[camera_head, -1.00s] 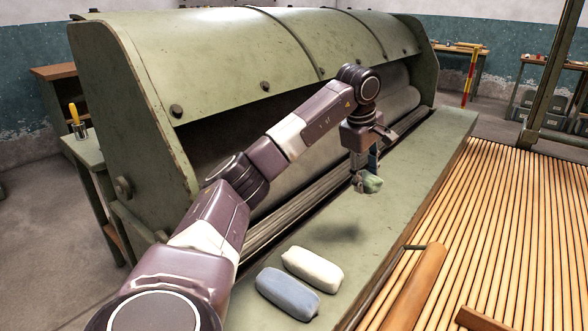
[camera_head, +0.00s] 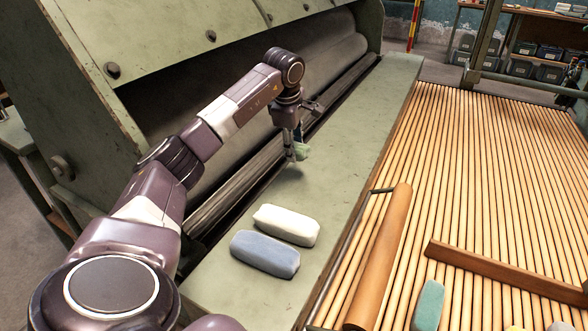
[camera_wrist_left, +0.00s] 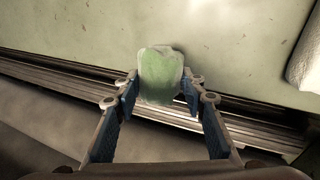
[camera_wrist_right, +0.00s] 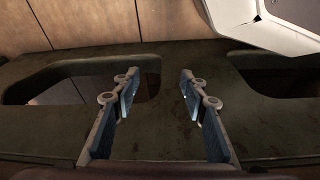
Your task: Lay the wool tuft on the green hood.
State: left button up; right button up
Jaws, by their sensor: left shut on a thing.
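My left gripper (camera_head: 295,155) is shut on a soft pale green wool tuft (camera_head: 302,151), over the green ledge in front of the roller. In the left wrist view the tuft (camera_wrist_left: 160,72) sits between the fingertips, whitish at its edges. The tuft is apart from the hood. My right gripper (camera_wrist_right: 160,90) is open and empty in the right wrist view; the head view does not show it.
A white block (camera_head: 287,225) and a blue-grey block (camera_head: 265,254) lie on the ledge (camera_head: 350,120). The slatted lattice (camera_head: 470,170) spans the right, with a wooden roller (camera_head: 380,260), a cross bar (camera_head: 500,270) and a green block (camera_head: 428,305). The ledge's far end is clear.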

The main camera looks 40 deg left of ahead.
pick_arm(q)
notch_tip(320, 180, down, 3)
jog(key=shift+f, duration=0.15)
jog(key=shift+f+b, duration=0.45)
jog(key=shift+f, duration=1.25)
pick_arm(e)
jog(key=shift+w+r, duration=0.25)
jog(key=shift+r, duration=0.8)
jog(key=shift+w+r, duration=0.25)
jog(key=shift+r, duration=0.8)
pick_arm(q)
jog(key=shift+f, duration=0.15)
jog(key=o, duration=0.9)
